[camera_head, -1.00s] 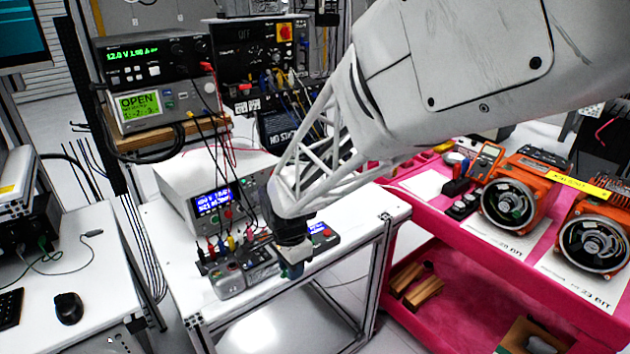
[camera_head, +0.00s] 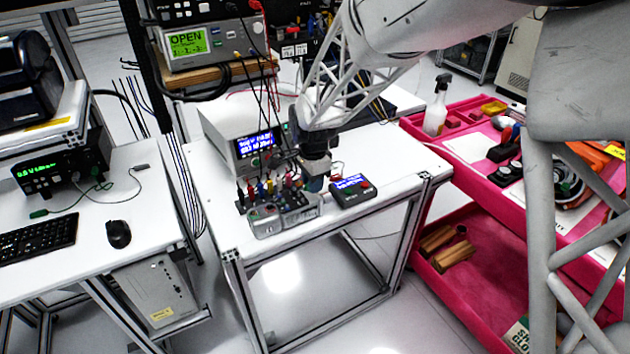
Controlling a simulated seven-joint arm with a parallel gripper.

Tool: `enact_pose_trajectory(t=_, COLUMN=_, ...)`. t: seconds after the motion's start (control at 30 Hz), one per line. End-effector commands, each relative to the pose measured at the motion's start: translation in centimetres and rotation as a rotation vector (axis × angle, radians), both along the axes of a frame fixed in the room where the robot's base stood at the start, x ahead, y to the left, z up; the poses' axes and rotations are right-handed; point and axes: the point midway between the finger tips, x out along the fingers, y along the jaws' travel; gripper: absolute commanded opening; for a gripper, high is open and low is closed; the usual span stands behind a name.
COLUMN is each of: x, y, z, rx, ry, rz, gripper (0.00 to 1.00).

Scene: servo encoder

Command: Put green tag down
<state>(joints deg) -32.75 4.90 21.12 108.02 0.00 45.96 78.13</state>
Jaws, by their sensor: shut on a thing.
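My gripper (camera_head: 314,182) points down over the white workbench (camera_head: 215,190), at the end of the white lattice arm. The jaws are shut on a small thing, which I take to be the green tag. The tag is mostly hidden by the gripper and too small to make out clearly. I cannot tell if it touches the bench.
A bench supply with a blue screen (camera_head: 225,143) and coloured plugs stands behind the tray. The bench's front right is clear. A pink cart (camera_head: 480,275) stands at the right. A left desk holds a keyboard (camera_head: 38,246) and mouse (camera_head: 118,234).

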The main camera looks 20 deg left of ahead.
Motion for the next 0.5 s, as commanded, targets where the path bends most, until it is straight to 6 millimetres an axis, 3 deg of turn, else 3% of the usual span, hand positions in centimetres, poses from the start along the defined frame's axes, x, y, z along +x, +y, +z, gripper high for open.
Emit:
enact_pose_trajectory(t=0.2, x=1.5, y=1.0, z=-0.1, rx=0.001, ry=-0.001, rz=0.000, gripper=0.04)
enact_pose_trajectory(t=0.5, x=1.7, y=1.1, z=-0.2, rx=0.001, ry=-0.001, rz=0.000, gripper=0.04)
